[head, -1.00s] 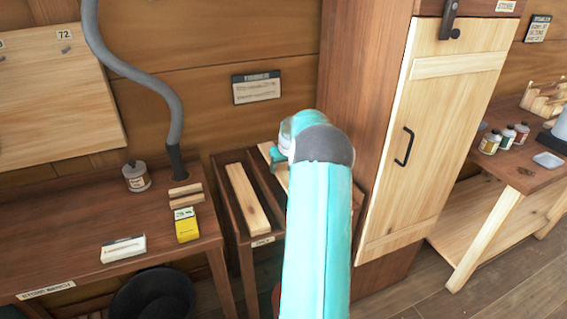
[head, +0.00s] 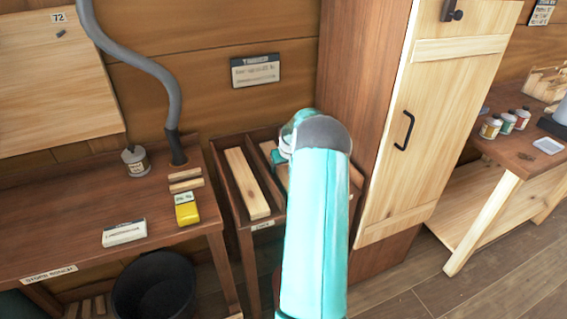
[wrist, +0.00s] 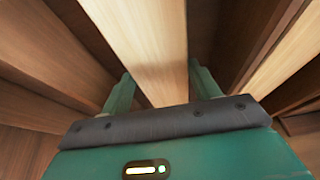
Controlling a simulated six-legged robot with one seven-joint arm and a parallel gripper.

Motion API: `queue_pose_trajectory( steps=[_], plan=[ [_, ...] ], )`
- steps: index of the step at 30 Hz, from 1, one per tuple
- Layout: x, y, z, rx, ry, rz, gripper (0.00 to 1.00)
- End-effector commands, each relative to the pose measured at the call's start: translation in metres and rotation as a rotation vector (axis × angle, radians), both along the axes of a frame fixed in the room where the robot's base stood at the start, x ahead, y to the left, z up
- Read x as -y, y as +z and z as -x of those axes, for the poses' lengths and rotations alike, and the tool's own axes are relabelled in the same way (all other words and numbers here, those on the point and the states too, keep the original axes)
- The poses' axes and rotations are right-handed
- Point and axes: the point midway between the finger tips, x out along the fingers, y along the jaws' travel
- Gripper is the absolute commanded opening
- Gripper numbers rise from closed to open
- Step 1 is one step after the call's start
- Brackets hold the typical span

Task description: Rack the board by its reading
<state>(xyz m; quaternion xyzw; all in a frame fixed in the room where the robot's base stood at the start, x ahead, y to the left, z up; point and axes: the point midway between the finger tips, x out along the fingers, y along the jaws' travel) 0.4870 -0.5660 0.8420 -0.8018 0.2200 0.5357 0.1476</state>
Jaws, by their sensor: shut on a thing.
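A pale board (wrist: 150,45) runs between the two fingers of my gripper (wrist: 162,92) in the wrist view, and the gripper is shut on it. In the head view a small part of this board (head: 267,147) shows beside the gripper; my arm hides the rest. The gripper is over the right part of a dark wooden rack (head: 240,214). Another pale board (head: 247,183) lies in the rack's left bay. I cannot tell whether the held board touches the rack. A yellow meter (head: 187,212) lies on the bench at left; its display is too small to read.
A black bucket (head: 155,290) stands below. A tall cabinet with a closed pale door (head: 430,130) stands right of the rack. A notice (head: 255,70) hangs above.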

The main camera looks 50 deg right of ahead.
Motion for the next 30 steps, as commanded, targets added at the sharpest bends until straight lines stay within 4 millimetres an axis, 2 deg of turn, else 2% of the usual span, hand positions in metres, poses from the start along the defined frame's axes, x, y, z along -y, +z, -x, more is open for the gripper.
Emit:
queue_pose_trajectory(
  steps=[29, 30],
  plan=[
    [0.0005, -0.008, -0.0007, 0.001, 0.001, 0.002, 0.33],
    [0.0006, -0.0082, -0.0007, 0.001, 0.001, 0.002, 0.63]
  ],
)
